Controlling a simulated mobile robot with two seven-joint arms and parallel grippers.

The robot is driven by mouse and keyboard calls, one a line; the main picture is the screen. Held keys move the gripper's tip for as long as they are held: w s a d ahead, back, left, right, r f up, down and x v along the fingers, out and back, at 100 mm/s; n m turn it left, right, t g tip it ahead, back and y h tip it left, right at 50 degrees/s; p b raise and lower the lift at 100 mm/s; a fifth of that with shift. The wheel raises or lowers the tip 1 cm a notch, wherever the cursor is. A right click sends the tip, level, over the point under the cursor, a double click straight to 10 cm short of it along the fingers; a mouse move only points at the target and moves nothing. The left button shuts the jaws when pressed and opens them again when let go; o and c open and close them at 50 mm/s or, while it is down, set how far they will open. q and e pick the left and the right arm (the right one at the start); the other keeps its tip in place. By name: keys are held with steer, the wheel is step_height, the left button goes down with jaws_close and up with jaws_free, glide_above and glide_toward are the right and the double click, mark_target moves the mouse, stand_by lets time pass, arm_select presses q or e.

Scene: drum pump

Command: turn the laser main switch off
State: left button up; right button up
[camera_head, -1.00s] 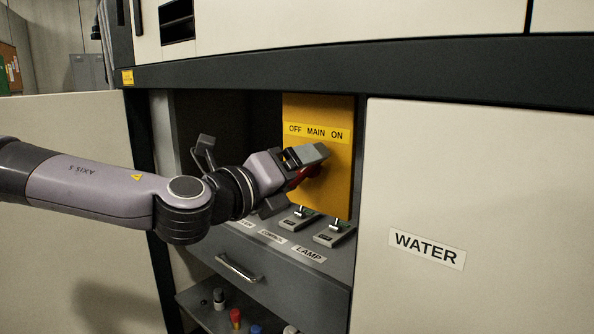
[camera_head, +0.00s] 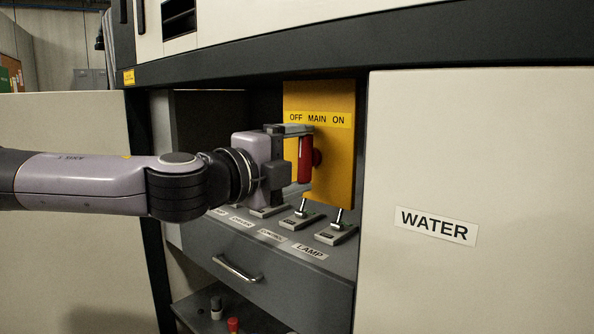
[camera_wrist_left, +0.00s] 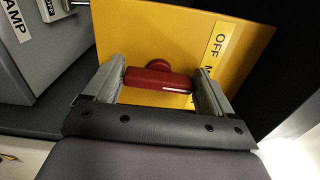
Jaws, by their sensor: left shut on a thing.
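The main switch is a red handle (camera_head: 305,158) on a round red hub, on a yellow panel (camera_head: 333,185) labelled OFF, MAIN, ON. In the head view the handle stands upright in front of the hub. My left gripper (camera_head: 300,159) is shut on the handle, one finger above and one below it. In the left wrist view the red handle (camera_wrist_left: 158,78) spans the gap between the two fingers of my left gripper (camera_wrist_left: 163,85), its ends at their inner faces. The yellow panel (camera_wrist_left: 125,35) fills the background there. My right gripper is not in view.
Several toggle switches (camera_head: 300,218) sit on the grey ledge below the panel, close under the gripper. A drawer handle (camera_head: 238,269) is lower down. A pale WATER door (camera_head: 480,160) is on the right.

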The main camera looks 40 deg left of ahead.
arm_select(q)
steer(key=n+b, duration=0.1)
steer(key=n, duration=0.1)
steer(key=n+b, duration=0.1)
steer(key=n, duration=0.1)
steer(key=n+b, duration=0.1)
steer(key=n, duration=0.1)
steer(key=shift+f, duration=0.25)
steer(key=n+b, duration=0.1)
steer(key=n, duration=0.1)
steer(key=shift+n, duration=0.4)
steer(key=shift+d+n, duration=0.1)
steer(key=shift+n, duration=0.3)
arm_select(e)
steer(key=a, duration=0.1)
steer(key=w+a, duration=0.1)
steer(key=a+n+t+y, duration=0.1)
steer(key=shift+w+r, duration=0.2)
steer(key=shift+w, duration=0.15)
arm_select(q)
steer(key=o, duration=0.9)
steer(key=shift+c, duration=0.2)
